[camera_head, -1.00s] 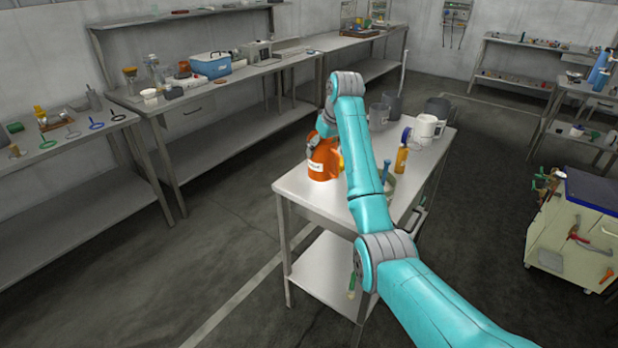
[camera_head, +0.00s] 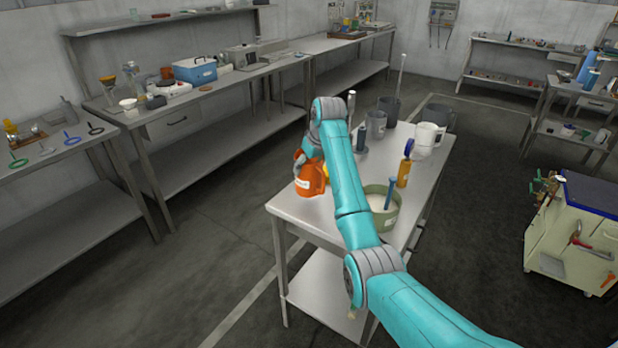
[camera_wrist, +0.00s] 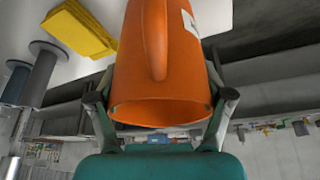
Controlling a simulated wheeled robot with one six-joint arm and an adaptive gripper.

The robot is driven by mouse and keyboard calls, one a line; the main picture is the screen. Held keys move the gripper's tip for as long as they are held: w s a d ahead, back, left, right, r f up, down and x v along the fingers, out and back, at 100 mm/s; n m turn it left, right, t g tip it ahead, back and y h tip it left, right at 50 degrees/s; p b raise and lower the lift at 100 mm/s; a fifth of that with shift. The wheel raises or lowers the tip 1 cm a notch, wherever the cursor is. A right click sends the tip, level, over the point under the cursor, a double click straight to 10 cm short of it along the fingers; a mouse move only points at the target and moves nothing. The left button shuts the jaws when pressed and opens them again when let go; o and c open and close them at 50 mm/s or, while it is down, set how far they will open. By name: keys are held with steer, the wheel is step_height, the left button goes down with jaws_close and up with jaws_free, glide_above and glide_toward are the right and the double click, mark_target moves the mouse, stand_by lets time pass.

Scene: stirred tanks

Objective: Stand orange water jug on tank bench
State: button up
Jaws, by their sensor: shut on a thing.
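My gripper (camera_wrist: 160,90) is shut on the jug, one finger on each side near the round rim. In the head view the gripper is mostly hidden by my arm.
A green pot (camera_head: 383,218) with a blue stirrer, an orange bottle (camera_head: 404,168), a white jug (camera_head: 427,138) and grey beakers (camera_head: 376,124) stand on the bench. The bench's near left corner is clear.

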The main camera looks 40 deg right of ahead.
mark_target(318, 167)
steer(key=shift+f, duration=1.9)
steer(key=o, duration=1.7)
steer(key=shift+f, duration=0.15)
steer(key=v, duration=1.2)
steer(key=shift+s, duration=0.15)
